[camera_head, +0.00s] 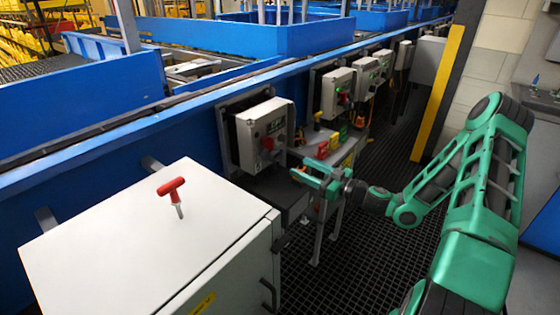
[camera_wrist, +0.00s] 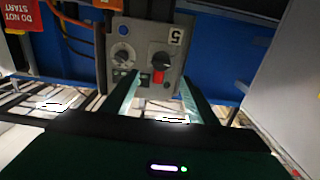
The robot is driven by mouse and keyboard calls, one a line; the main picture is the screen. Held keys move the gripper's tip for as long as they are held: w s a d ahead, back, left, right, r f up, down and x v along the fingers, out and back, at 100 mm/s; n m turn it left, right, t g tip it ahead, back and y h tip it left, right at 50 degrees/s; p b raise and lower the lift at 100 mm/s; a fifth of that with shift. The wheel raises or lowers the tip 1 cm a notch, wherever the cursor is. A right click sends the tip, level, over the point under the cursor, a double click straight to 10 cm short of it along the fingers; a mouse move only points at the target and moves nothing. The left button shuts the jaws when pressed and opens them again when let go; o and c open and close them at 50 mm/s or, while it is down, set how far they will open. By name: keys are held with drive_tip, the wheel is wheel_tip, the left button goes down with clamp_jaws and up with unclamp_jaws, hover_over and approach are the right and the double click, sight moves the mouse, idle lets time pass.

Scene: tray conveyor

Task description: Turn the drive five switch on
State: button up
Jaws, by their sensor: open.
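In the wrist view a grey control box (camera_wrist: 146,42) carries a "5" label (camera_wrist: 175,37). Beside the label is a black rotary switch (camera_wrist: 161,60) with a red part (camera_wrist: 158,77) just below it. A second dial (camera_wrist: 123,54) sits to its left. My gripper (camera_wrist: 160,84) is open and empty. Its two fingers reach toward the box, either side of the red part in the picture; I see no clear contact. In the head view my gripper (camera_head: 301,168) points left, near the closest wall box (camera_head: 272,120), whose red part (camera_head: 267,143) faces it.
A white cabinet (camera_head: 140,235) with a red T-handle (camera_head: 171,190) stands at the front left. More grey boxes (camera_head: 337,92) line the blue conveyor side (camera_head: 190,135). A yellow-and-black post (camera_head: 437,95) stands behind my arm.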

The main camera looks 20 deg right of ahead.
sight(280, 158)
drive_tip(key=x, duration=1)
drive_tip(key=shift+s, duration=0.1)
drive_tip(key=c, duration=1.1)
